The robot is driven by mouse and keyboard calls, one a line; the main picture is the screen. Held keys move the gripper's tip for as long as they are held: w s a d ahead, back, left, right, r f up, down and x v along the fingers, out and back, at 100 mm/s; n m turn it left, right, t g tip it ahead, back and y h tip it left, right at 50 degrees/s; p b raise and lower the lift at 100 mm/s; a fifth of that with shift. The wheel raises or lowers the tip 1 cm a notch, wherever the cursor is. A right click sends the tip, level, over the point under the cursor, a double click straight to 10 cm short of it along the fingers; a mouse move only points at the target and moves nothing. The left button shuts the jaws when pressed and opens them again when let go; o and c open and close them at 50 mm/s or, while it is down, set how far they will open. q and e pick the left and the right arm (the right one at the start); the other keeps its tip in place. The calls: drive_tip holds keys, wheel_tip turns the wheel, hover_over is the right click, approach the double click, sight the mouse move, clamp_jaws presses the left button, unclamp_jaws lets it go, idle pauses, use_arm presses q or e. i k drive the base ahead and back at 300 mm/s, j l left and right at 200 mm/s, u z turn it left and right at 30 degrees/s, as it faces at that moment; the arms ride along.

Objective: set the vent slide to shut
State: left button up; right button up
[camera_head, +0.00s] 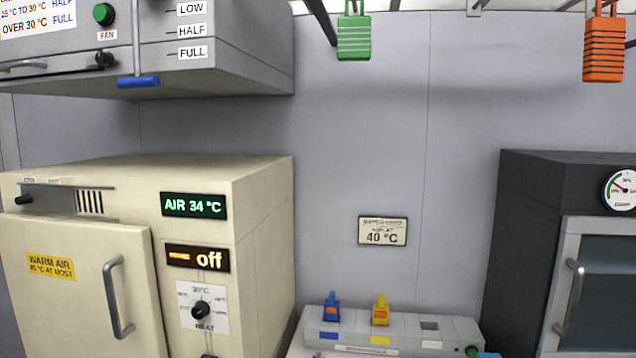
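The vent slide (62,200) is a grey plate on the upper front of the cream warm-air oven (262,225). Its black knob (24,199) is at the left end. At the right, a row of dark vent slots (90,203) shows uncovered. Two small labels sit above the plate near its left end, too small to read surely. The oven's display (194,205) reads AIR 34 °C, and a lower display (197,258) reads off. Neither of my grippers is in view.
A grey hood (240,60) with a blue pull handle (138,82) overhangs the oven. The oven door handle (117,297) sticks out below the slide. Green (354,38) and orange (604,50) padlocks hang above. A dark cabinet (530,220) stands right.

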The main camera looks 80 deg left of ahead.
sight(53, 200)
drive_tip(key=u, duration=4.15)
